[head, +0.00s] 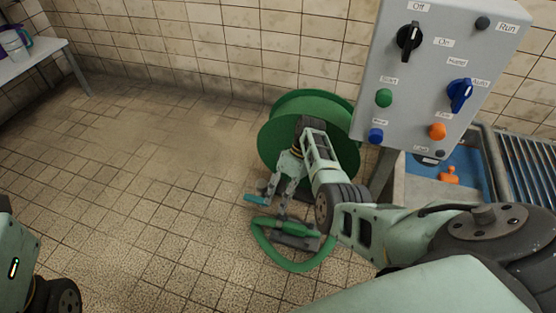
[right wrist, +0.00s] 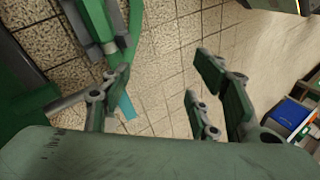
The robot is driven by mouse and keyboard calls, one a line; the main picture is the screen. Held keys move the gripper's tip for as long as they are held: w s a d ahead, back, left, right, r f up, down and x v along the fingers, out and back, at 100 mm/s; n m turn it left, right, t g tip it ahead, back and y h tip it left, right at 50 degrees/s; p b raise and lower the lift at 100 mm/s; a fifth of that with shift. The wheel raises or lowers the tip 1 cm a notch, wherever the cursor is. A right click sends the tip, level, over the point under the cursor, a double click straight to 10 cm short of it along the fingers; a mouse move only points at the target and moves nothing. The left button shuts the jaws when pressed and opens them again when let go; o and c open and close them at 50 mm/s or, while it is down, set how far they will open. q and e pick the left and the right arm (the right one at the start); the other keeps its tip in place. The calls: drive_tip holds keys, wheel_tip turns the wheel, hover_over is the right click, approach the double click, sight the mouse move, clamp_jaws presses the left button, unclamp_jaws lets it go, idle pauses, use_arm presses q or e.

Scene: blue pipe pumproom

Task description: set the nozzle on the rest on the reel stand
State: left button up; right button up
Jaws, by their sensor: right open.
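The green nozzle (head: 278,226) lies low beside the reel, over a dark grey base piece (head: 298,241), with green hose curving round it. I cannot tell whether it touches that piece. In the right wrist view the nozzle (right wrist: 92,18) shows at the upper left, beyond the left fingers. The green reel (head: 282,140) stands on the floor behind my right arm, which hides part of it; the rest cannot be made out. My right gripper (head: 275,200) points down just above and left of the nozzle in the picture, open and empty. My left gripper is out of view.
A grey control panel (head: 465,40) with switches and buttons stands right of the reel. Behind it is a basin with blue inside (head: 455,170) and an orange item (head: 449,175). A small teal piece (head: 255,199) shows left of the gripper. The tiled floor (head: 130,180) leftward is clear.

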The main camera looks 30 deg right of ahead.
drive_tip(key=w+d+r+m, duration=0.1)
drive_tip(key=w+r, duration=0.2)
drive_tip(key=r, duration=0.2)
drive_tip(key=w+d+r+m+t, duration=0.1)
drive_tip(key=w+r, duration=0.2)
drive_tip(key=r, duration=0.3)
drive_tip(key=shift+m+y+p, duration=0.3)
drive_tip(key=shift+m, duration=0.1)
